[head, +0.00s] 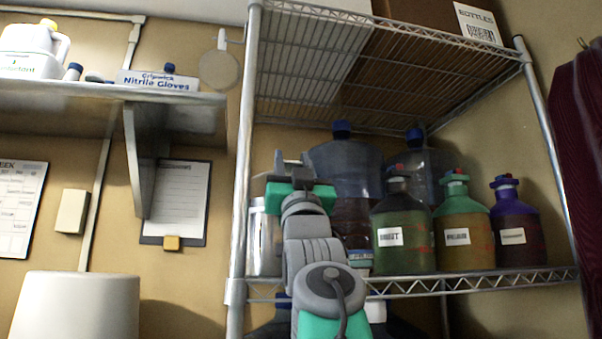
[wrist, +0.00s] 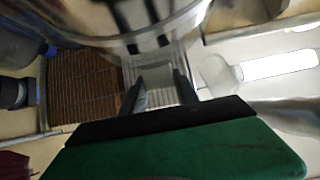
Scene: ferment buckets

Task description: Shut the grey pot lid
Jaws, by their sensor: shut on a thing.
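A shiny steel pot (head: 262,240) stands at the left end of the wire shelf, partly behind my arm. In the head view my gripper (head: 292,163) is raised just above and to the right of the pot; my arm and green gripper body hide much of that spot. In the wrist view my gripper (wrist: 160,92) has its dark fingers on both sides of a pale grey ribbed piece (wrist: 160,76), which looks like part of the grey lid. A large curved shiny metal surface (wrist: 110,18) fills the top of that view. I cannot tell the lid's angle.
Large clear jugs (head: 345,170) stand behind. A shelf post (head: 243,150) rises close on the left. The upper wire shelf (head: 400,50) hangs overhead.

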